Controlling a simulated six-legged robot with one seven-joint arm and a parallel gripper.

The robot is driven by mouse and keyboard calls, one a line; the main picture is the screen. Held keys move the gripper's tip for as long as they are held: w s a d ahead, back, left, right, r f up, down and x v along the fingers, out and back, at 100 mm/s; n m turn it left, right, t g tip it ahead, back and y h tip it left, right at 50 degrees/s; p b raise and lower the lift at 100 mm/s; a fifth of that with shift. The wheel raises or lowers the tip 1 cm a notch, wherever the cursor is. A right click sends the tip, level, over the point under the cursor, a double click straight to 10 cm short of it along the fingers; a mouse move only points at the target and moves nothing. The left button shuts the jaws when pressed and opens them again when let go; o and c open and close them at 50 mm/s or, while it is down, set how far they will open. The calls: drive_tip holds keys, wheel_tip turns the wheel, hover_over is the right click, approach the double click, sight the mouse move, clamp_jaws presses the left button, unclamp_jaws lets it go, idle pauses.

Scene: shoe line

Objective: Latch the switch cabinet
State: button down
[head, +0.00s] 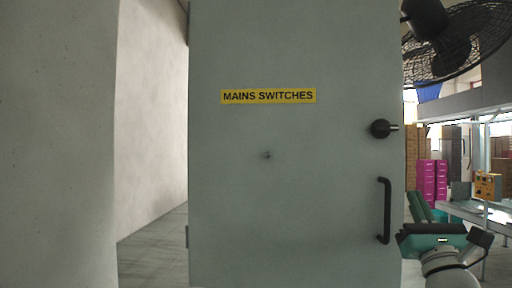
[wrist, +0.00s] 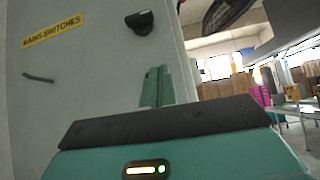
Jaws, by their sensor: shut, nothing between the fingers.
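The switch cabinet's grey door (head: 290,200) fills the middle of the head view, with a yellow MAINS SWITCHES label (head: 268,96). The wrist view shows the door (wrist: 80,90), the knob (wrist: 140,22) and a dark bar (wrist: 38,78), seen tilted. My teal gripper (head: 419,206) is to the right of the handle and below the knob, apart from both. Its fingers (wrist: 157,86) are together and empty. Whether the door is fully closed I cannot tell.
A grey panel (head: 58,140) stands at far left, with a pale wall (head: 150,110) and floor between it and the door. A black fan (head: 455,45) hangs at upper right. A workbench (head: 480,215) and magenta boxes (head: 430,185) stand behind my gripper.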

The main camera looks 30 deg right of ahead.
approach(381, 133)
drive_tip(key=w+d+r, duration=0.1)
drive_tip(key=d+r, duration=0.3)
drive_tip(key=shift+w+d+r+n, duration=0.1)
drive_tip(key=shift+w+d+n, duration=0.2)
drive_tip(key=shift+d, duration=0.05)
drive_tip(key=shift+s, duration=0.15)
idle(0.5)
drive_tip(key=shift+d+n+t+y, duration=0.1)
drive_tip(key=shift+n+t+y, duration=0.3)
drive_tip(key=shift+y, duration=0.2)
drive_tip(key=shift+r+n, duration=0.15)
drive_tip(key=shift+n, duration=0.15)
